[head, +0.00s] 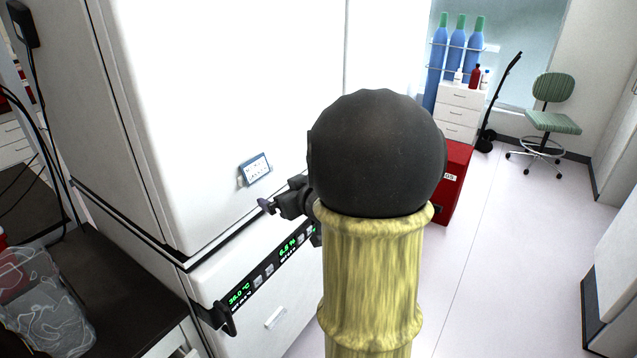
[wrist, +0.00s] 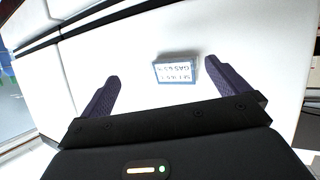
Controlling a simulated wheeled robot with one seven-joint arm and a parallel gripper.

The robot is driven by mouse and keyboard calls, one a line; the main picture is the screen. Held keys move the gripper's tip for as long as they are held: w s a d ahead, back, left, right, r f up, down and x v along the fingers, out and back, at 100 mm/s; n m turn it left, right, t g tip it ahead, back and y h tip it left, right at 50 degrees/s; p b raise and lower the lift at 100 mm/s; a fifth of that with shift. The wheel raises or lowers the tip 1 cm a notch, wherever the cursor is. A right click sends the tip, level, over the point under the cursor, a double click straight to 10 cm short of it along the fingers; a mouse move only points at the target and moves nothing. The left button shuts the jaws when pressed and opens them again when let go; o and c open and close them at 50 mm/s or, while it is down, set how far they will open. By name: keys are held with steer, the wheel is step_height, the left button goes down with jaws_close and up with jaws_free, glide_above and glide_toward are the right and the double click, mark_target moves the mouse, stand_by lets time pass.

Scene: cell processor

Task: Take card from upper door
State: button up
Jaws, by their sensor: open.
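The card (head: 255,169) is a small white and blue label with print, on the white upper door (head: 215,90) near its lower edge. In the wrist view the card (wrist: 175,71) lies between and beyond the two dark fingers of my gripper (wrist: 147,82), nearer the right finger. My gripper is open with nothing between its fingers. In the head view my gripper (head: 268,206) is just below and right of the card, partly hidden by my arm. Whether a finger touches the door cannot be told.
Below the upper door is a black panel (head: 265,275) with green digits and a dark handle (head: 225,318). A dark counter (head: 110,290) with a clear bag stands at left.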

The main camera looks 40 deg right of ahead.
steer(key=s+d+r+n+t+y, duration=0.2)
steer(key=s+d+r+n+y, duration=0.1)
steer(key=s+d+r+y, duration=0.1)
steer(key=shift+s+d+y, duration=0.35)
steer(key=shift+s+y, duration=0.4)
steer(key=shift+y, duration=0.45)
steer(key=shift+w, duration=0.1)
steer(key=p, duration=0.5)
glide_toward(256, 168)
steer(key=x, duration=0.8)
steer(key=shift+w+a, duration=0.1)
steer(key=shift+w, duration=0.25)
